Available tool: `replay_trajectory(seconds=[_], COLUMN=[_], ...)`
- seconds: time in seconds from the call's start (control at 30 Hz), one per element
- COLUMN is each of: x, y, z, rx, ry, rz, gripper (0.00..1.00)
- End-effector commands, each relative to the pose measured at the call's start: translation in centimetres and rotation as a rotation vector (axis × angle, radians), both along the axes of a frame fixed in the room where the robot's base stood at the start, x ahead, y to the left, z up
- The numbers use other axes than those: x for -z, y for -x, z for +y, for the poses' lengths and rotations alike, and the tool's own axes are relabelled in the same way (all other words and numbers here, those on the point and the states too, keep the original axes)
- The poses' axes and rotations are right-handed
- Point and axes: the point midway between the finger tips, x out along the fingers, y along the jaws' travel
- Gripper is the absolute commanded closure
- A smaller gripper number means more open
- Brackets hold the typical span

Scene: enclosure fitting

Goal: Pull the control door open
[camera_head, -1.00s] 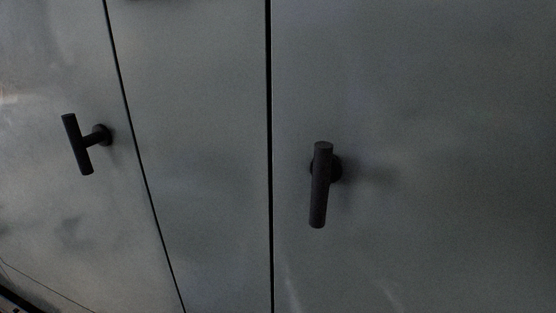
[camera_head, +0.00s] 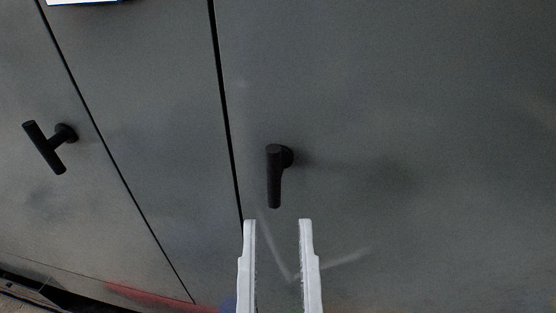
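Two black T-shaped handles stand out from grey metal door panels. The right handle (camera_head: 274,178) is on the wide right door (camera_head: 420,120), just right of a dark vertical seam. The left handle (camera_head: 46,148) is on the left panel (camera_head: 60,220). I cannot tell from any label which one is the control door. My gripper (camera_head: 278,222) shows at the bottom centre, its two pale fingers apart with nothing between them. It is just below the right handle in the picture and does not appear to touch it. The doors look closed.
A narrow grey panel (camera_head: 150,110) lies between the two dark seams. A white and blue label or screen edge (camera_head: 82,2) shows at the top left. A dark gap and a red strip (camera_head: 150,296) run along the lower left. The door faces are otherwise clear.

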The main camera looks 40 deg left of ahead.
Motion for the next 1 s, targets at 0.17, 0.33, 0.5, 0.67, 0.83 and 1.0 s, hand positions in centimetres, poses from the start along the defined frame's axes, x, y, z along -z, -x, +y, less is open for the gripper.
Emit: replay_trajectory(seconds=[0.17,0.33,0.5,0.67,0.83,1.0], x=[-1.2,-2.3,-3.0,-3.3,-3.3,-3.3], y=[-0.7,-2.5,-4.1,-4.9,-5.1,-5.1], z=[1.1,2.7,4.2,5.0,5.1,5.1], rx=[-0.006,-0.005,-0.005,-0.005,-0.005,-0.005], ry=[-0.003,-0.003,-0.003,-0.003,-0.003,-0.003], rz=[-0.007,-0.006,-0.006,-0.004,-0.004,-0.004], gripper=[0.63,0.63,0.63,0.63,0.63,0.67])
